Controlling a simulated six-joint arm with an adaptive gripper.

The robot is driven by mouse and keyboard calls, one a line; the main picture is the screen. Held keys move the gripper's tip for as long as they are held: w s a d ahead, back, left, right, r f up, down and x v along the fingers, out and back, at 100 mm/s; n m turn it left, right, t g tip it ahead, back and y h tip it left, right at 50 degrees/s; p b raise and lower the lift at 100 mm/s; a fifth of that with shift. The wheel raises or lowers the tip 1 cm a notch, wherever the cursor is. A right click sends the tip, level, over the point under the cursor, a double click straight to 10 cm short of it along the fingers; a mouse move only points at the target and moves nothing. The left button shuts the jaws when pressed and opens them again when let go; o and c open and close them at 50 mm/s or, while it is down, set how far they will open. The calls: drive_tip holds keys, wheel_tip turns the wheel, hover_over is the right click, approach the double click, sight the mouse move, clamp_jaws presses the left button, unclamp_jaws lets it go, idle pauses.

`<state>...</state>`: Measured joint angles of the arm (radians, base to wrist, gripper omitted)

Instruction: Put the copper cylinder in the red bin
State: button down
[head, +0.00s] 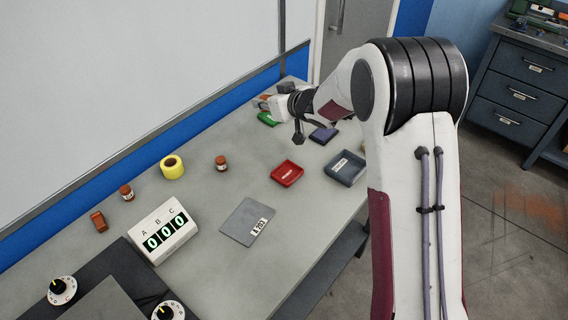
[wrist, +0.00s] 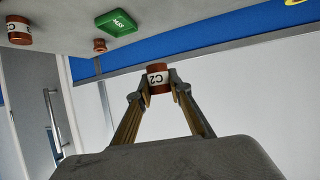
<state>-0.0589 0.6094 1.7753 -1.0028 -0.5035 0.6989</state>
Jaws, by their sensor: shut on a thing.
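My gripper (wrist: 160,82) is shut on a copper cylinder (wrist: 158,70) with a white label reading C2. In the head view my gripper (head: 273,102) is at the far end of the bench, close to the green tray (head: 267,119), and the held cylinder is small and partly hidden there. The red bin (head: 287,173) sits on the middle of the bench, nearer the camera and apart from the gripper. It looks empty except for a label.
A grey-blue bin (head: 345,168) stands right of the red bin, and a dark blue tray (head: 323,135) lies behind. Copper cylinders (head: 221,163), a yellow roll (head: 172,167), a grey plate (head: 247,222) and a counter box (head: 163,231) occupy the left and front. Bare bench lies between.

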drive_tip(key=s+d, duration=0.7)
drive_tip(key=s, duration=0.5)
drive_tip(key=shift+r+m+h, duration=0.15)
drive_tip(key=shift+m+h, duration=0.15)
hover_over(294, 168)
drive_tip(key=shift+f, duration=3.15)
drive_tip(key=shift+f, duration=1.9)
drive_tip(key=shift+f, duration=0.5)
